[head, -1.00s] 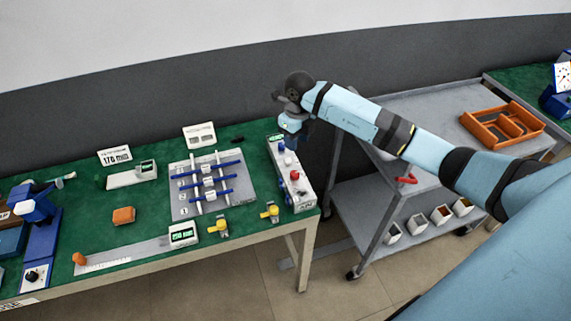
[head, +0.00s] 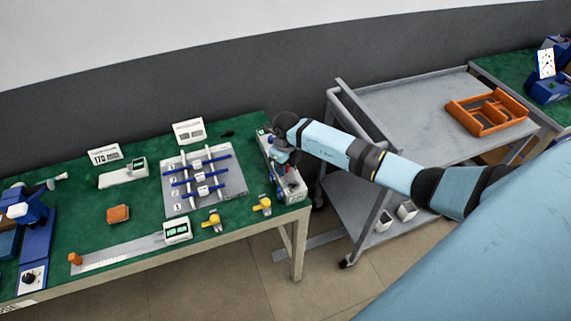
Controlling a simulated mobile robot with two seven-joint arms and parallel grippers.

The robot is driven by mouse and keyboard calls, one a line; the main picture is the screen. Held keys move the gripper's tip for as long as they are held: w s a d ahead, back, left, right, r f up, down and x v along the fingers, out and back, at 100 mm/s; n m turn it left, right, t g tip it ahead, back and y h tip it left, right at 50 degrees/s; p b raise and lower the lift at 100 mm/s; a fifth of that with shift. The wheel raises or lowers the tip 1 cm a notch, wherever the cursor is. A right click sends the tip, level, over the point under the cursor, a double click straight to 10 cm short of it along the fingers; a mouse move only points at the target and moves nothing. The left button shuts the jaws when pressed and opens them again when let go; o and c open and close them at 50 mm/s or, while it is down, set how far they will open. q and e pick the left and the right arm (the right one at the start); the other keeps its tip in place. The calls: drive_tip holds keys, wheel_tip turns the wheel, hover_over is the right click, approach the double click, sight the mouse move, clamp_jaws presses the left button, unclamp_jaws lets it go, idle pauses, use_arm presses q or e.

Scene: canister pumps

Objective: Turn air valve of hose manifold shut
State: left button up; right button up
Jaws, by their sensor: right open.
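A long pale box with fittings on top, which looks like the hose manifold (head: 296,194), lies along the right end of the green table. My right gripper (head: 282,158) is low over its middle and is open. Which knob is the air valve, and whether the fingers touch or are around one, I cannot tell. My left gripper is not in view.
Left of the box is a grey board (head: 235,186) with blue and white bars. Two yellow fittings (head: 263,205) (head: 212,221) stand near the table's front edge. A grey cart (head: 400,110) with an orange tray (head: 489,112) stands right of the table.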

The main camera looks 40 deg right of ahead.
drive_tip(key=c, duration=0.6)
